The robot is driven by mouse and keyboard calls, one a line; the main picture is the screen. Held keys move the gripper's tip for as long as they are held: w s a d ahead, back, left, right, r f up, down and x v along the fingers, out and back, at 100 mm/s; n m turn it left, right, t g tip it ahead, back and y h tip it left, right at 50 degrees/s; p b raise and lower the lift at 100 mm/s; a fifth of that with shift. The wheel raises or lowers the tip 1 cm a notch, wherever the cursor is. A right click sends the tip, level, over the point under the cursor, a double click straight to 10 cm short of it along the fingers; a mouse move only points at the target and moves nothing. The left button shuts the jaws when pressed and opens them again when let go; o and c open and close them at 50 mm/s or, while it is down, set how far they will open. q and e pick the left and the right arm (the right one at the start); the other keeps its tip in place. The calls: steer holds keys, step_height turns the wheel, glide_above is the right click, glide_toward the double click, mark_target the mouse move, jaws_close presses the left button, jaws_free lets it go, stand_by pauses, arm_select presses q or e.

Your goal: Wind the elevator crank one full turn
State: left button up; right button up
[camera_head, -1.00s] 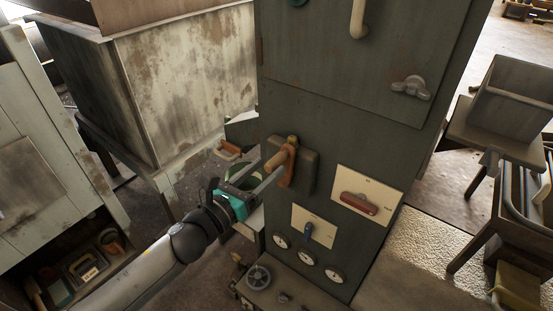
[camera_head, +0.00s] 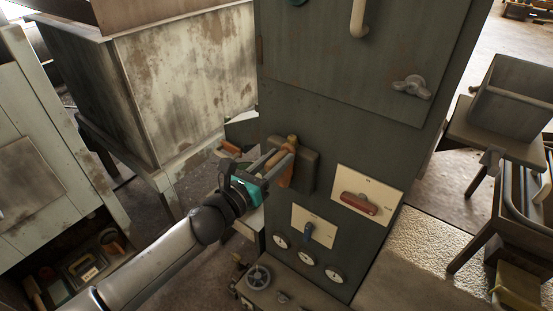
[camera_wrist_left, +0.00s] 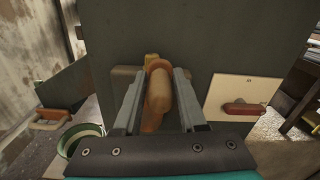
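The elevator crank (camera_head: 287,172) has an orange-brown arm and a wooden grip, mounted on a grey box (camera_head: 308,172) on the side of the dark green cabinet. The crank arm hangs downward and slightly tilted. My left gripper (camera_head: 270,162) reaches it from the left. In the left wrist view the wooden grip (camera_wrist_left: 158,92) lies between the two fingers, pointing toward the palm. Gaps show beside the grip, so the fingers look open around it. The fingers partly hide the grip in the head view. My right gripper is not in view.
Below the crank are a red-handled switch (camera_head: 359,203), a blue-handled switch (camera_head: 308,232) and several gauges. A small handwheel (camera_head: 258,277) stands lower on a ledge. A rusty pale bin (camera_head: 185,85) stands behind on the left.

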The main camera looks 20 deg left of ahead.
arm_select(q)
jaws_close()
stand_by(1.0)
